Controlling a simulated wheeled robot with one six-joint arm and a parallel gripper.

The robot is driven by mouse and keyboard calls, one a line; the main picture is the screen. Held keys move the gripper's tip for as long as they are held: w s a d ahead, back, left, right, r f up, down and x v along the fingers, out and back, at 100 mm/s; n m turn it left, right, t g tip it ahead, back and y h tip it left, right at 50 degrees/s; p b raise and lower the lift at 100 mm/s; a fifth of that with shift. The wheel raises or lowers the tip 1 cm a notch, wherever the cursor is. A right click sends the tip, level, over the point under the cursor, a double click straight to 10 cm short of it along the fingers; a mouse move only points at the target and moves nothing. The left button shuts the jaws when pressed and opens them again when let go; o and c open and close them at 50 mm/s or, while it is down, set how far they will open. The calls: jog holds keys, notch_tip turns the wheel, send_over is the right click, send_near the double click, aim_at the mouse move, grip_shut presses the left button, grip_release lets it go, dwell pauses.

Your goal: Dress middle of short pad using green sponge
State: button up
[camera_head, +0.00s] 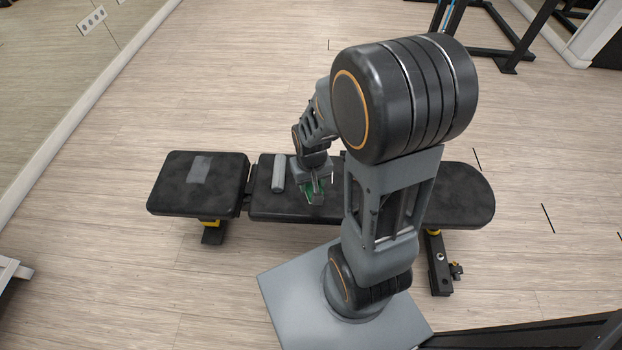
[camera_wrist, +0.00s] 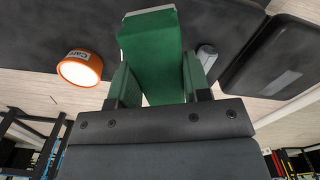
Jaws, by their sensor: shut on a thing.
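The short pad (camera_head: 180,190) is a black bench pad at the left end of the bench, and it also shows at the right of the wrist view (camera_wrist: 280,62). A lighter grey rectangular patch (camera_head: 199,170) lies on its upper middle in the head view. My gripper (camera_head: 316,184) is over the long pad, to the right of the short pad. It is shut on the green sponge (camera_head: 313,195). In the wrist view the green sponge (camera_wrist: 153,45) sticks out between the two fingers (camera_wrist: 155,82). Its contact with the long pad cannot be told.
A grey cylinder (camera_head: 279,172) lies on the long pad (camera_head: 258,202), between my gripper and the short pad. An orange and white round item (camera_wrist: 84,68) sits on the long pad in the wrist view. A gap separates the two pads. Open floor surrounds the bench.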

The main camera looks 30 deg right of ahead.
jog(key=o, duration=0.4)
jog(key=shift+c, duration=1.2)
jog(key=shift+w, duration=0.15)
